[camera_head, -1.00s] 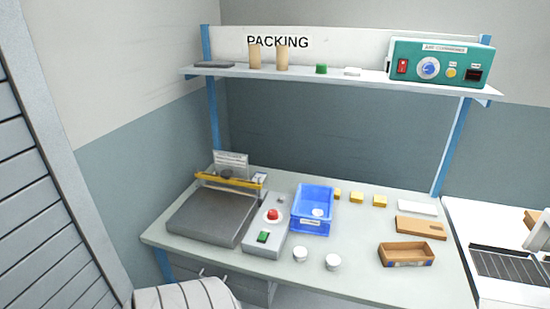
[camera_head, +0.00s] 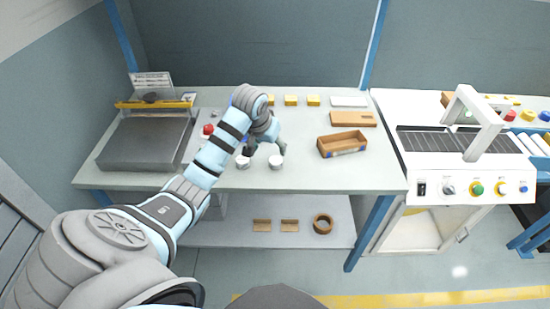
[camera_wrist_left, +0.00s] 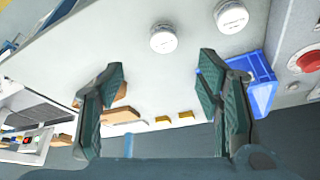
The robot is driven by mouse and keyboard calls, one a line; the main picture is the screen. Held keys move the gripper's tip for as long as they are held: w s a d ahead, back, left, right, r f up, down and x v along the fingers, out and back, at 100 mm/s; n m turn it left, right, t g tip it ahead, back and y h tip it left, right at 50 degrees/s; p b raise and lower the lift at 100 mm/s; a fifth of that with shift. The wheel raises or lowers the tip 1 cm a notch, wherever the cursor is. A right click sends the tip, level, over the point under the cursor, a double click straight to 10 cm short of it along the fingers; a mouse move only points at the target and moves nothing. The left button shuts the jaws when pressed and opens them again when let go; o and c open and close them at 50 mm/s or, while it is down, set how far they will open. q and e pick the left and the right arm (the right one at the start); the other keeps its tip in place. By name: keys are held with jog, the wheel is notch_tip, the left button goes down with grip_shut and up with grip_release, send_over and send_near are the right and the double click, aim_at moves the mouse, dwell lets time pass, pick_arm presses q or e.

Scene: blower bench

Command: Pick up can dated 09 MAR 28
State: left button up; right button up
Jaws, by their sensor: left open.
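Two white round cans stand side by side near the bench's front edge: a left can (camera_head: 243,162) and a right can (camera_head: 276,162). In the left wrist view, the right can (camera_wrist_left: 163,38) lies ahead of the space between my fingertips, and the left can (camera_wrist_left: 231,16) is further to the right. Their lids carry small print that I cannot read, so I cannot tell which is dated 09 MAR 28. My left gripper (camera_head: 265,149) is open and empty, just behind and above the cans; its spread fingers show in the wrist view (camera_wrist_left: 162,72). My right gripper is not in view.
A cardboard box (camera_head: 343,146) stands to the right of the cans. A blue bin (camera_wrist_left: 262,82) is near my left gripper, mostly hidden by my arm in the head view. A grey sealer (camera_head: 146,144) and red button (camera_head: 208,129) are left. Several yellow blocks (camera_head: 291,100) line the back.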

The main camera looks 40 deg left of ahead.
aim_at(275, 161)
pick_arm(q)
jog(key=b+x, duration=0.1)
jog(key=x, duration=0.3)
jog(key=b+x, duration=0.1)
jog(key=x, duration=0.4)
jog(key=b+x, duration=0.1)
jog(key=x, duration=0.3)
jog(key=shift+w+a+b, duration=0.2)
jog(key=shift+a+b, duration=0.1)
jog(key=shift+a, duration=0.15)
jog(key=c, duration=1.2)
